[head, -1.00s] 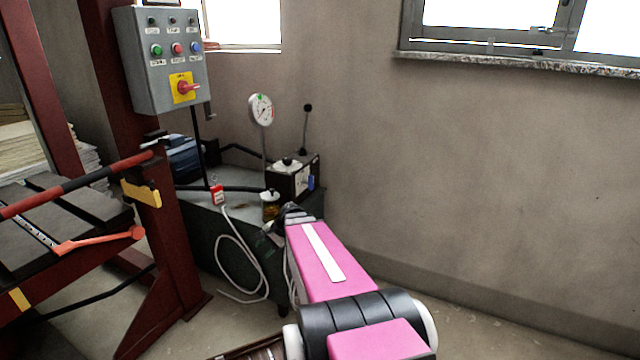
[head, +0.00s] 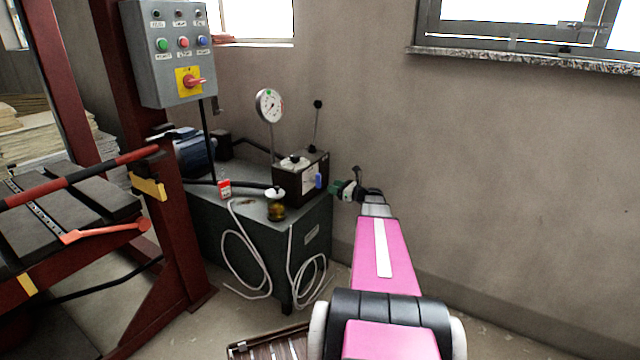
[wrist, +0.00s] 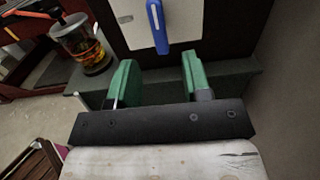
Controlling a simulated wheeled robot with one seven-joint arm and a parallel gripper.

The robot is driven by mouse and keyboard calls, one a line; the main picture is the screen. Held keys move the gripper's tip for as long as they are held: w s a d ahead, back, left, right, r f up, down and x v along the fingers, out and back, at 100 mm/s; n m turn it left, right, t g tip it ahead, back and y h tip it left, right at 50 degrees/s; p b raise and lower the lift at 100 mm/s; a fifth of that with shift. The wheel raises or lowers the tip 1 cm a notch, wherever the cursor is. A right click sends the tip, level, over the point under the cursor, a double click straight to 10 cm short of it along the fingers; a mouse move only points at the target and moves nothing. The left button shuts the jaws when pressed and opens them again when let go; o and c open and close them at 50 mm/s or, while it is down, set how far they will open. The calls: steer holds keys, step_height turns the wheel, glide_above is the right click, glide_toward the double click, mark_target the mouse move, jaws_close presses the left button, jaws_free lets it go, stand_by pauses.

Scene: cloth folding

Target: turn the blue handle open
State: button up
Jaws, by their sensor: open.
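The blue handle (head: 319,180) sits on the front of a dark box with a pale plate (head: 308,180), on top of the grey-green cabinet. In the wrist view the blue handle (wrist: 157,27) hangs roughly upright against the pale plate, beyond the fingertips and between their lines. My gripper (head: 346,188) is to the right of the handle in the head view, apart from it. In the wrist view my gripper (wrist: 157,80) has its two green fingers spread with nothing between them.
The cabinet (head: 318,240) carries a glass jar (head: 276,205), a pressure gauge (head: 269,105) and a black-knobbed lever (head: 316,125). A control box (head: 170,55) and red press frame (head: 180,220) stand left. The wall is bare on the right.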

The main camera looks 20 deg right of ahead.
mark_target(319, 188)
steer(key=x, duration=0.8)
steer(key=shift+w+a, duration=0.15)
steer(key=shift+a, duration=0.05)
steer(key=shift+c, duration=0.3)
jaws_close()
